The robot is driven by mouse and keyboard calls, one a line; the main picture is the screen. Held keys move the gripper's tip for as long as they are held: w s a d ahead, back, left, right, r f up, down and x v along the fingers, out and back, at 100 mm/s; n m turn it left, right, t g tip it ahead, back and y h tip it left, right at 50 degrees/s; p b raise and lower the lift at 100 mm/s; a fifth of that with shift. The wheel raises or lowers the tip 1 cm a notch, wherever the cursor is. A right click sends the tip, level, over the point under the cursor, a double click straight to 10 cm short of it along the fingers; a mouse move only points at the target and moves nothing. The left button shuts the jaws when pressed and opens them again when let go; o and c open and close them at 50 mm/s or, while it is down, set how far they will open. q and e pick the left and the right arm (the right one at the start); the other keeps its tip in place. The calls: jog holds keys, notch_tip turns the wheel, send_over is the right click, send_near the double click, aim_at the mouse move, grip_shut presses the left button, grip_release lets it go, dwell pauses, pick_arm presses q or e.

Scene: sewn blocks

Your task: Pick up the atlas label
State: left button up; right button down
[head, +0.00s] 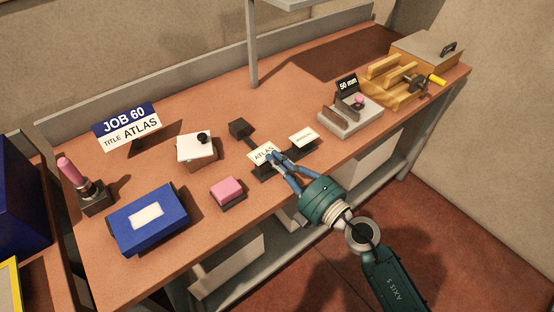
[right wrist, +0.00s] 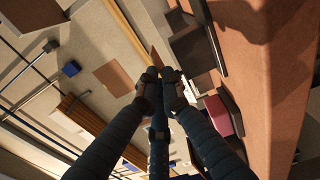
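The atlas label (head: 261,151) is a white card reading "ATLAS", resting tilted on a small dark stand near the front middle of the bench. My right gripper (head: 275,158) reaches in from the front right, its blue fingertips over the label's right side and covering part of it. In the right wrist view, the fingers (right wrist: 161,76) converge with their tips close together. The label cannot be made out between them, so I cannot tell whether they grip it. My left gripper is not in view.
A second white label (head: 303,138) sits on a dark stand just right. A grey "50 mm" fixture (head: 350,120) stands right.

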jog(key=shift+s+d+r, duration=0.15)
jog(key=shift+s+d, duration=0.15)
jog(key=s+d+r+p, duration=0.1)
jog(key=s+d+r, duration=0.3)
jog(key=s+d, duration=0.4)
jog(key=shift+s+r+p, duration=0.3)
jog(key=shift+s+r, duration=0.05)
jog(key=shift+s, duration=0.8)
jog(key=shift+d, duration=0.1)
jog(key=s+d+r+m+t+h, duration=0.2)
jog(key=s+d+m+t+h, duration=0.2)
jog(key=s+d+m+h, duration=0.3)
jog(key=d+h, duration=0.1)
jog(key=h, duration=0.3)
jog(key=shift+s+d+r+m, duration=0.2)
jog(key=shift+s+r+m, duration=0.1)
jog(key=shift+m, duration=0.1)
jog(key=shift+w, duration=0.1)
